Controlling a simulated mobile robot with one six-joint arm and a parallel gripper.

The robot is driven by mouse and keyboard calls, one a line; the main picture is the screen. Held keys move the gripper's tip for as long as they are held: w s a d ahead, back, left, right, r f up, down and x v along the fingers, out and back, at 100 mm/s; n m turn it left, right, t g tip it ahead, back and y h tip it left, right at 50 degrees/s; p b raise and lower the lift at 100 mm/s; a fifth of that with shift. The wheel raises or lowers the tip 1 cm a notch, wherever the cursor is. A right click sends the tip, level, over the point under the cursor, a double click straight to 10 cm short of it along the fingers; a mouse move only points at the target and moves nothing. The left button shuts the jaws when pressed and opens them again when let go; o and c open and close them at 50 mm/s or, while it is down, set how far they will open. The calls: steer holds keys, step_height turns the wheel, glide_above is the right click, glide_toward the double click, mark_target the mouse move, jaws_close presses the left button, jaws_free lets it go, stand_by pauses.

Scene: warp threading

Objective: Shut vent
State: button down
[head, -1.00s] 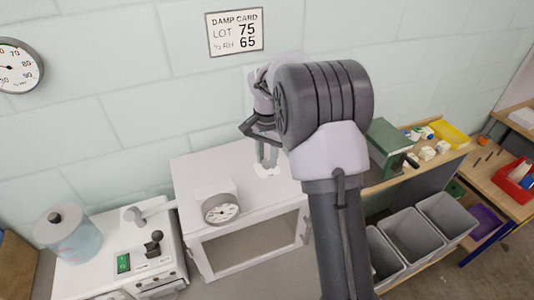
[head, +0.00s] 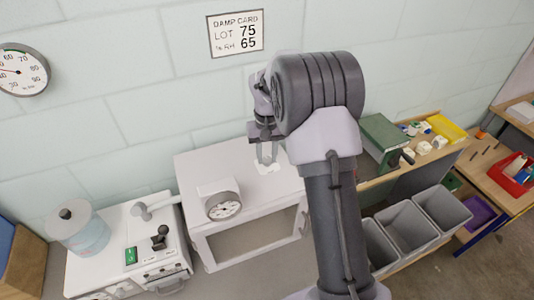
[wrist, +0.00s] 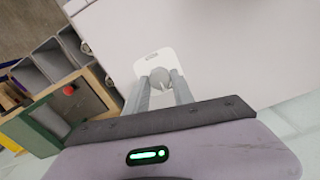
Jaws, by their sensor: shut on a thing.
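The vent is a small white plate (wrist: 152,57) with a slot and a round grey knob (wrist: 161,79), on the top of the white cabinet (head: 190,172). The plate also shows in the head view (head: 268,168) at the tips of my fingers. My gripper (wrist: 162,82) points down at the vent, with one finger on each side of the knob, shut on it. The gripper also shows in the head view (head: 267,157), partly behind my arm. The fingers hide part of the knob and plate. A short pale pointer shows on the knob.
A dial gauge (head: 223,206) stands on the cabinet's front left. A white machine (head: 118,254) with a lever and a clear jar (head: 80,230) are at the left. Grey bins (head: 408,231) and a green box (head: 384,139) are at the right. The wall is close behind.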

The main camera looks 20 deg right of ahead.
mark_target(267, 159)
stand_by(0.3)
steer(key=c, duration=1.1)
jaws_free()
steer(key=shift+r, duration=0.1)
step_height(267, 159, up, 17)
steer(key=p, duration=0.2)
steer(key=shift+r+p, duration=0.15)
steer(key=shift+p, duration=0.2)
